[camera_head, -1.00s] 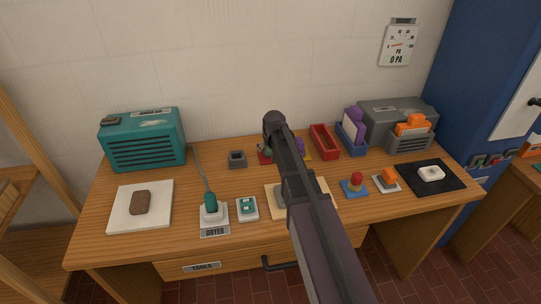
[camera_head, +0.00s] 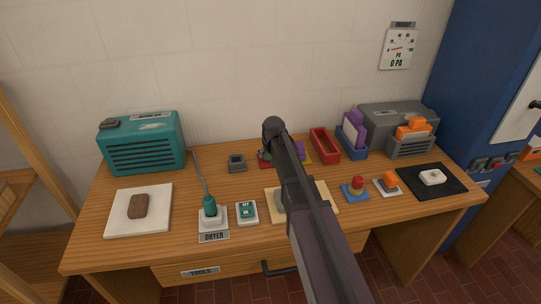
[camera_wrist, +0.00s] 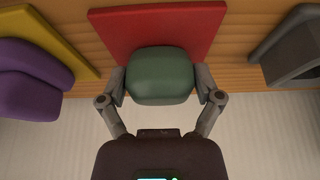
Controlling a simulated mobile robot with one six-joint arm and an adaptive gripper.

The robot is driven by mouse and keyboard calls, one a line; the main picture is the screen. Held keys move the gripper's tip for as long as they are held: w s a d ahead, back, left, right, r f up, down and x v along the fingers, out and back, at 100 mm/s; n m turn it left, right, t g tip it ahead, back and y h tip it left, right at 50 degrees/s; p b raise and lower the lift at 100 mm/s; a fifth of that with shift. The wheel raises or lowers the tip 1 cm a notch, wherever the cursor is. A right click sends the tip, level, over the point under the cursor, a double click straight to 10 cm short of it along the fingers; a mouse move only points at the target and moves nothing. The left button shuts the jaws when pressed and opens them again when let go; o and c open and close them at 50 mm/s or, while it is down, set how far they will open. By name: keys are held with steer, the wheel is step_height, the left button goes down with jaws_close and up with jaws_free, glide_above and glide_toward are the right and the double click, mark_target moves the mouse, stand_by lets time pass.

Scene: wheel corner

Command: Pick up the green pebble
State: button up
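The green pebble (camera_wrist: 160,76) is a rounded block in the middle of the wrist view, over a red mat (camera_wrist: 158,29). The two fingers of my gripper (camera_wrist: 160,87) lie against its left and right sides, with no clear gap on either side. My gripper is shut on the pebble. I cannot tell whether the pebble rests on the mat or is slightly above it. In the head view my arm hides most of the pebble, and a bit of the red mat (camera_head: 263,160) shows at the back of the desk.
A purple pebble (camera_wrist: 32,88) on a yellow mat and a grey open block (camera_wrist: 293,50) flank the red mat. The head view shows a red tray (camera_head: 325,145), teal dryer box (camera_head: 142,143) and grey machine (camera_head: 380,122). The wall stands close behind.

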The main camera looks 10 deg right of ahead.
steer(key=c, duration=0.5)
steer(key=shift+r, duration=0.15)
step_height(320, 180, up, 3)
steer(key=p, duration=0.3)
steer(key=shift+r+p, duration=0.2)
steer(key=shift+p, duration=0.1)
steer(key=s, duration=0.5)
steer(key=s+r+p, duration=0.1)
steer(key=s, duration=1)
steer(key=shift+d+r, duration=0.2)
steer(key=shift+d, duration=0.1)
steer(key=o, duration=0.5)
steer(key=c, duration=0.3)
